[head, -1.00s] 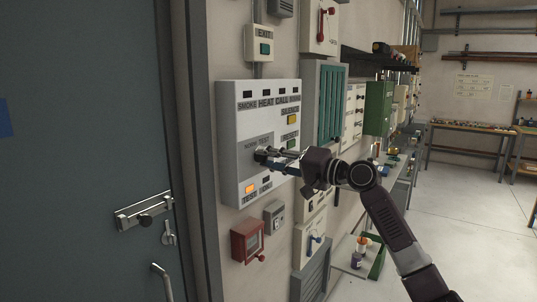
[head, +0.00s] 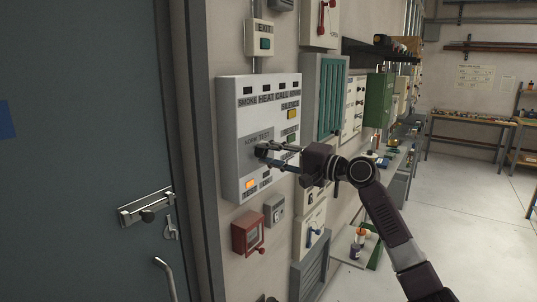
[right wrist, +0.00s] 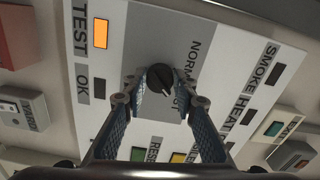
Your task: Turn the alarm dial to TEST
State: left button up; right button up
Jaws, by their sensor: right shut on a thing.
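The alarm panel (head: 229,122) is a pale box on the wall beside the door. Its black round dial (head: 261,150) sits on a grey plate, with NORMAL and TEST printed above it. In the right wrist view, the dial (right wrist: 160,77) lies between my finger pads, and its pale pointer mark aims down-right, towards the partly hidden TEST word. My right gripper (head: 276,156) is shut on the dial, one finger above the other in the head view. An orange lamp (right wrist: 100,33) labelled TEST is lit; the OK lamp (right wrist: 99,88) is dark. My left gripper is not in view.
A grey door (head: 85,140) with a bolt (head: 145,210) stands to the left. A red box (head: 247,233) and a small grey box (head: 274,208) hang below the panel. A green box (head: 378,100) juts from the wall at right. The floor at right is clear.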

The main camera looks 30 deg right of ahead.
jog(key=o, duration=1.2)
jog(key=shift+c, duration=0.2)
jog(key=shift+s, duration=0.15)
jog(key=shift+s+d+f, duration=0.1)
jog(key=shift+s+d, duration=0.1)
jog(key=shift+s, duration=0.05)
jog(key=v, duration=1.1)
